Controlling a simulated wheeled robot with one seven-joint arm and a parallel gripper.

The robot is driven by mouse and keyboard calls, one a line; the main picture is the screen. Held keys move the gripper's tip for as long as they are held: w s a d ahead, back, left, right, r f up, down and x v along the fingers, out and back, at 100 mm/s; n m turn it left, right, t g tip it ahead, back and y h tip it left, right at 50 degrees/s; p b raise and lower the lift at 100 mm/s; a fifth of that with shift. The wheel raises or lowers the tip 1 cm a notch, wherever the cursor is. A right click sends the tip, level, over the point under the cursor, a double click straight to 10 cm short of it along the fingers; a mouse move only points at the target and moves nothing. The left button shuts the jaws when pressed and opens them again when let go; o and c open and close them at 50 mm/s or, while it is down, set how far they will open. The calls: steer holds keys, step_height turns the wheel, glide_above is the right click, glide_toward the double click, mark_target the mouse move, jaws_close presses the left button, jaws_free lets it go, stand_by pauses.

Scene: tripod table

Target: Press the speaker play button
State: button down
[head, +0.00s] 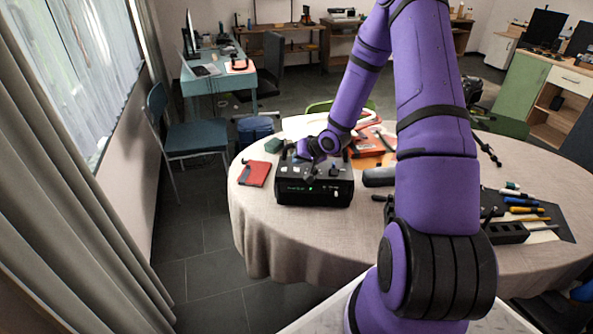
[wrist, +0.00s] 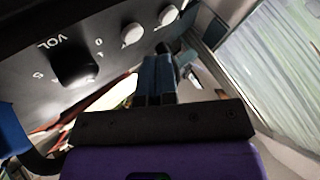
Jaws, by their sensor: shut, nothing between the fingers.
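The speaker is a black box (head: 314,196) at the left front of the round table, with small lit marks and a white spot on its front face. In the wrist view its dark panel (wrist: 50,35) fills the upper left, with a black VOL knob (wrist: 74,66) and two round white buttons, one (wrist: 131,34) nearer the knob and one (wrist: 168,15) farther right. My gripper (head: 314,166) is over the speaker's top in the head view. In the wrist view my gripper (wrist: 160,62) is shut and empty, its tips just below the buttons. I cannot tell whether they touch.
The cloth-covered round table (head: 255,215) also bears a red book (head: 255,173) left of the speaker, a green box (head: 273,145) behind it, and an orange item (head: 370,160). Pens (head: 524,209) lie at the right. A blue chair (head: 188,135) stands left.

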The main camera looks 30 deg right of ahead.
steer(key=shift+r, duration=2.3)
step_height(320, 180, up, 14)
steer(key=n+g+h, duration=0.1)
steer(key=n+h, duration=0.1)
steer(key=h, duration=0.2)
glide_above(298, 169)
steer(key=s+a, duration=0.2)
steer(key=s, duration=0.2)
steer(key=s+a+r+g+h, duration=0.15)
steer(key=s+a+r, duration=0.25)
steer(key=s+r, duration=0.45)
steer(key=s+a+r+n, duration=0.1)
steer(key=s+a+r, duration=0.2)
steer(key=s, duration=0.4)
steer(key=s+a+r+n+y, duration=0.1)
steer(key=s+a+r, duration=0.2)
steer(key=s, duration=0.4)
steer(key=s+a+r+n+y, duration=0.1)
steer(key=s+a+r, duration=0.3)
steer(key=s, duration=0.4)
steer(key=shift+r+g, duration=0.3)
steer(key=shift+g, duration=0.15)
steer(key=shift+w, duration=0.1)
